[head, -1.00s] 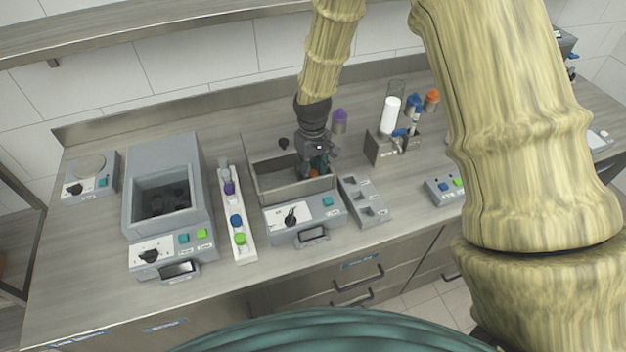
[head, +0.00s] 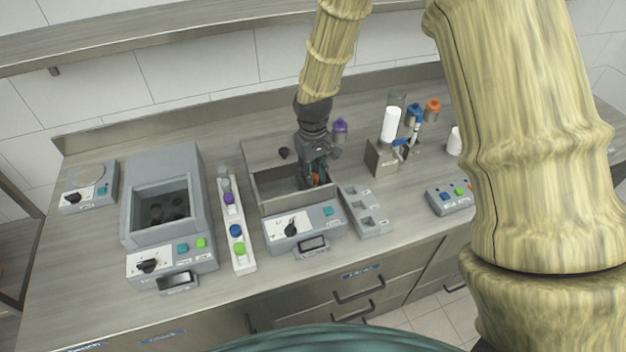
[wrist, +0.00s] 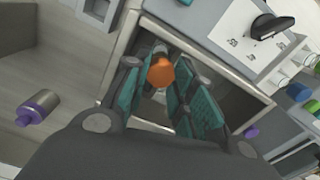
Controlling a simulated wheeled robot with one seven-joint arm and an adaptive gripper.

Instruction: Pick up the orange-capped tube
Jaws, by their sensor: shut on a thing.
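The orange-capped tube (wrist: 161,72) is between my gripper's fingers in the wrist view, with its orange cap toward the camera. My gripper (wrist: 158,92) has teal pads and is shut on the tube. In the head view my gripper (head: 316,178) points down over the right part of the open basin (head: 266,206). A bit of the orange cap (head: 316,179) shows between the fingers there. The tube's lower body is mostly hidden by the cap and fingers. I cannot tell whether its bottom touches the basin floor.
The basin walls stand close around my fingers. A grey slotted block (head: 366,212) is to the right, and a white rack (head: 237,232) with several capped tubes to the left. A dispenser (head: 390,125) is at right back.

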